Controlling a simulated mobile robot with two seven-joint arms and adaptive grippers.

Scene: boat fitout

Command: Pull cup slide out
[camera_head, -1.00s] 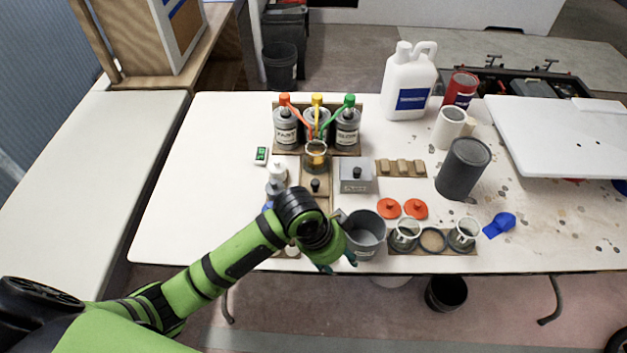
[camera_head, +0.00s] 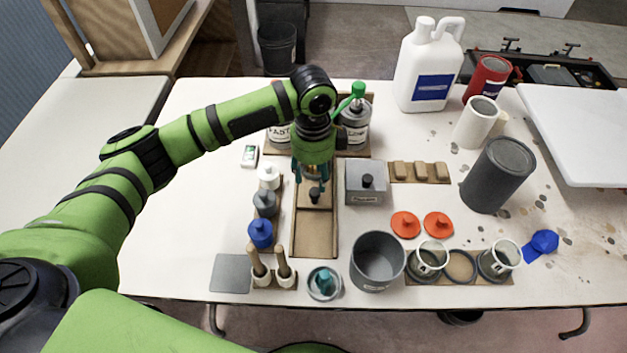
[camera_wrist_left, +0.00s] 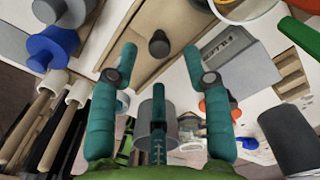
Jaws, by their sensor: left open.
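The cup slide is a small wooden carriage with a black knob (camera_head: 315,196) in a long wooden track (camera_head: 315,241) below the pump bottles. The bare part of the track runs from the carriage towards the table's front edge. My left gripper (camera_head: 311,182) points down over the carriage, just behind the knob in the head view. It is open and empty. In the left wrist view the knob (camera_wrist_left: 159,43) shows between the two teal fingertips, with no visible contact. The cup at the track's far end is mostly hidden behind my gripper. My right gripper is not in view.
A grey box with a knob (camera_head: 366,185) stands close right of the track. The table's left part is clear.

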